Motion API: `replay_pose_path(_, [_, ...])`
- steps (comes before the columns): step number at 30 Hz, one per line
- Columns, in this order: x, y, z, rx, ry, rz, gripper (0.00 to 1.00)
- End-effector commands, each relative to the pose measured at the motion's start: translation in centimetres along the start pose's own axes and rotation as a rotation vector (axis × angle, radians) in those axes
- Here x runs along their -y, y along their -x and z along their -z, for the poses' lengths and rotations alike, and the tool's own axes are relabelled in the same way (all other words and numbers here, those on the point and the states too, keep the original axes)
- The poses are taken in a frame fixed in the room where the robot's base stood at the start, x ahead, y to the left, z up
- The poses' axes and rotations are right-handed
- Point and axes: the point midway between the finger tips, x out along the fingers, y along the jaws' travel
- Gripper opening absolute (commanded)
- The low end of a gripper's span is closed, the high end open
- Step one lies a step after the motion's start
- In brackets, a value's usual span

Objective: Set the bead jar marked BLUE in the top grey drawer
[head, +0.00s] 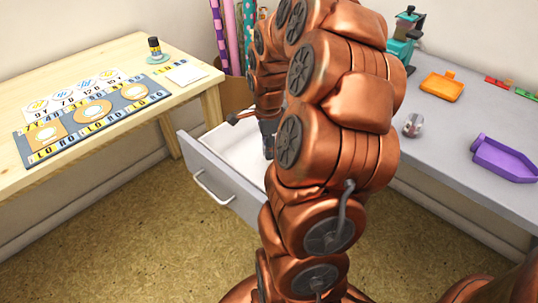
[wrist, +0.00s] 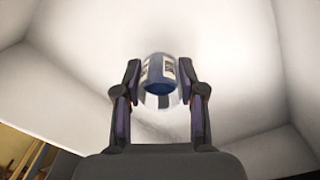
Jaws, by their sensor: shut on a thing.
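My gripper (wrist: 160,72) is shut on a small jar (wrist: 158,88) with a blue part and a blue-and-white label. The jar sits between the two fingertips in the wrist view; I cannot read its label. White walls of the open grey drawer (wrist: 240,50) surround the gripper and jar there. In the head view the drawer (head: 222,186) is pulled out, and the dark end of my gripper (head: 268,140) reaches into it. My copper arm hides the jar and much of the drawer there. I cannot tell whether the jar touches the drawer floor.
A wooden table (head: 100,62) at left holds a lettered mat (head: 60,150), a dark bottle (head: 154,48) and a white pad (head: 187,75). The grey desk (head: 440,130) at right holds an orange tray (head: 441,88), a purple tray (head: 503,158) and a teal device (head: 404,40).

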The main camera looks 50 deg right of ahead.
Motion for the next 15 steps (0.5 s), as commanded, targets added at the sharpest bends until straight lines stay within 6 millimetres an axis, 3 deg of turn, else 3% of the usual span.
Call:
replay_pose_path(6, [-0.2, -3.0, 0.0, 0.001, 0.001, -0.009, 0.00])
replay_pose_path(15, [-0.1, -3.2, 0.0, 0.000, 0.001, -0.004, 0.00])
